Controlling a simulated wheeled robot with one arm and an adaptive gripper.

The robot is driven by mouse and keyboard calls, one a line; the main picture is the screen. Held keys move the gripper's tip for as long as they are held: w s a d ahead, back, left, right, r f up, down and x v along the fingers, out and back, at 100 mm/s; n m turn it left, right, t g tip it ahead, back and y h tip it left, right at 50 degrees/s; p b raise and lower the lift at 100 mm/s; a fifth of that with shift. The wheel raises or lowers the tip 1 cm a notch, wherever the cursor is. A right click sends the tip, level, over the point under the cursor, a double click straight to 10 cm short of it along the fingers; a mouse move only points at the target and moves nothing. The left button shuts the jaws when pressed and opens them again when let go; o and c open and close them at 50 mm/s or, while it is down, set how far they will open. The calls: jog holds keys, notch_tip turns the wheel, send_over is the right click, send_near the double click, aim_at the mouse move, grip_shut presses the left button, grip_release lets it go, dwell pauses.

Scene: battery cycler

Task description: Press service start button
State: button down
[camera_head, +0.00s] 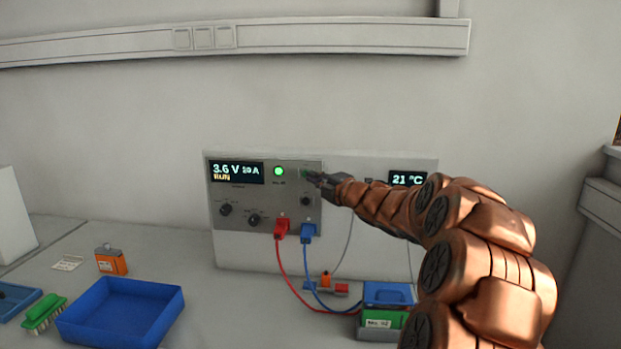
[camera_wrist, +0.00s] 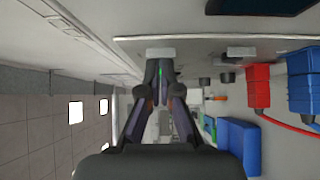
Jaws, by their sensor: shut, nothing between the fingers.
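The battery cycler panel (camera_head: 262,190) stands at the back of the bench, with a display (camera_head: 237,172) reading 3.6 V, 10 A and RUN. A round green lamp (camera_head: 278,171) glows beside the display. My gripper (camera_head: 308,175) is shut and empty, with its tips at the panel's upper right. A small green-lit spot shows at the tips, and they largely hide the button there. In the wrist view my gripper (camera_wrist: 160,62) has its fingertips together right at a pale grey block on the panel face. I cannot tell whether they touch or press it.
Red (camera_head: 281,229) and blue (camera_head: 307,233) plugs with cables sit below the knobs. A 21 °C display (camera_head: 407,178) is to the right.

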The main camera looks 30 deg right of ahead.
jog(key=s, duration=0.6)
jog(key=shift+s+d, duration=0.15)
jog(key=shift+s, duration=0.15)
dwell(0.7)
jog(key=s+a+f+m+g+h, duration=0.5)
jog(key=s+a+f+m+g, duration=0.7)
jog(key=s+a+f+m, duration=0.35)
jog(key=s+a+f+m+g+y, duration=0.1)
jog(key=s+a+f+g, duration=0.1)
jog(key=s+a, duration=0.3)
jog(key=s+a+f+m+g+y, duration=0.1)
jog(key=s+a, duration=0.4)
jog(key=s, duration=0.6)
jog(key=s+a+f+m+g+y, duration=0.1)
jog(key=s+a+f+g, duration=0.2)
jog(key=s, duration=0.5)
jog(key=shift+a+f+g+y, duration=0.15)
jog(key=shift+a+g+y, duration=0.25)
jog(key=shift+a+g, duration=0.6)
jog(key=shift+a, duration=0.1)
dwell(1.4)
